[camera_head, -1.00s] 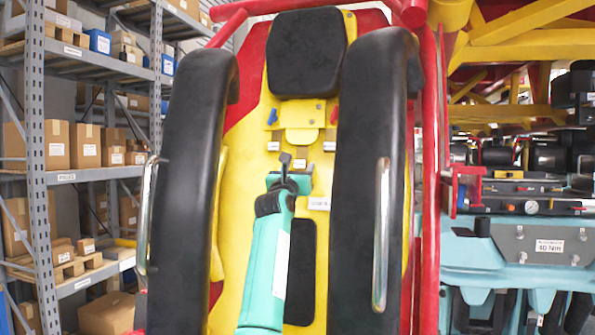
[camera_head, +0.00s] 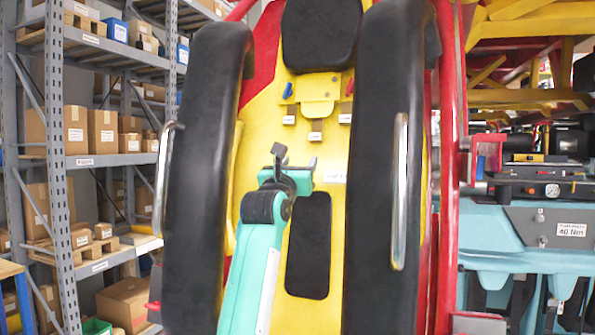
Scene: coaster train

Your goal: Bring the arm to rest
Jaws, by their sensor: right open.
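My right arm (camera_head: 255,260) is teal and reaches up from the bottom of the head view, in front of the seat. My right gripper (camera_head: 296,158) is at its tip, small and dark, with its fingers apart and nothing seen between them. It is in front of the yellow seat back (camera_head: 312,172), below and left of the small white labels. Whether it touches the seat back cannot be told. My left gripper is not in view.
Two black padded restraints (camera_head: 205,180) and (camera_head: 378,160) with metal handles flank my arm. A black headrest (camera_head: 320,32) is above. Shelves with boxes (camera_head: 103,130) stand at left. Red tubes (camera_head: 452,130) and a teal machine (camera_head: 550,240) are at right.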

